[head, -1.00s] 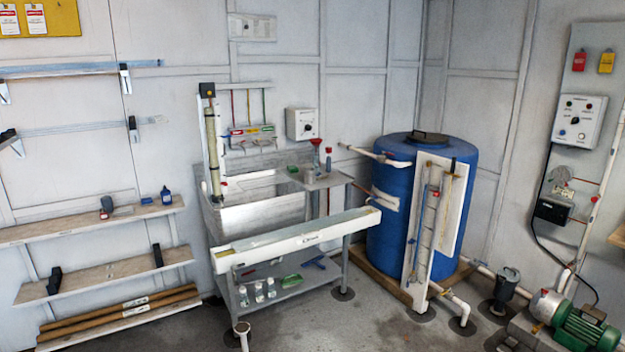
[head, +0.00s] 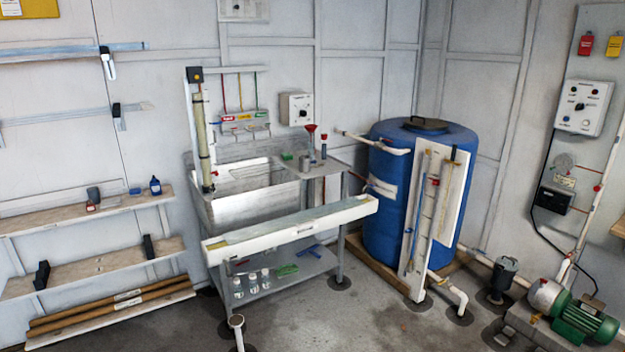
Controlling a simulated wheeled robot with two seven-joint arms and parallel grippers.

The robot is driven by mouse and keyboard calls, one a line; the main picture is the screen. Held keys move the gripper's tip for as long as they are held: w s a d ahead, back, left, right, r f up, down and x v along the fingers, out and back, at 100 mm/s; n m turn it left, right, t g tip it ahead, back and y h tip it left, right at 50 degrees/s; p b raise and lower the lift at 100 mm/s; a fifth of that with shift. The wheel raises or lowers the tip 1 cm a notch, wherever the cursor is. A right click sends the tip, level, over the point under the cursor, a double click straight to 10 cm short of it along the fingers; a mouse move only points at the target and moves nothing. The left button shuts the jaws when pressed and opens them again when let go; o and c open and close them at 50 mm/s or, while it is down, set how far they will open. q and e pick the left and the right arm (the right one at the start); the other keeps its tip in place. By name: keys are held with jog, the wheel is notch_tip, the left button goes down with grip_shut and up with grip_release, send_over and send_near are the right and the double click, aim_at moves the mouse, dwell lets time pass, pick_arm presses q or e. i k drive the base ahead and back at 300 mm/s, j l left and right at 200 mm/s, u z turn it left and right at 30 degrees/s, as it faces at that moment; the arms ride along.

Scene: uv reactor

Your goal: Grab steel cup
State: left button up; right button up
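A small grey cylinder that looks like the steel cup (head: 304,163) stands upright on the right-hand drainboard (head: 328,168) of the metal sink. A red funnel (head: 311,130) and a small red-topped bottle (head: 323,147) stand right beside it, and a green item (head: 287,156) lies to its left. A darker grey cup-like object (head: 93,195) sits on the upper left shelf; its material is hard to tell. Neither of my grippers is in the head view.
A long white trough (head: 290,229) runs across the sink's front, with glass bottles on the shelf (head: 300,265) below. A blue barrel (head: 388,222) with a pipe panel stands to the right. Floor at front centre is clear.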

aim_at(305, 161)
jog(key=i+l, duration=0.1)
jog(key=i, duration=0.85)
jog(key=i+l, duration=0.1)
jog(key=i, duration=0.85)
jog(key=i+l+u, duration=0.15)
jog(key=i+u, duration=0.25)
jog(key=i+l+u, duration=0.35)
jog(key=i, duration=0.25)
jog(key=i+l+u, duration=0.75)
jog(key=i+l, duration=0.05)
jog(key=l, duration=0.1)
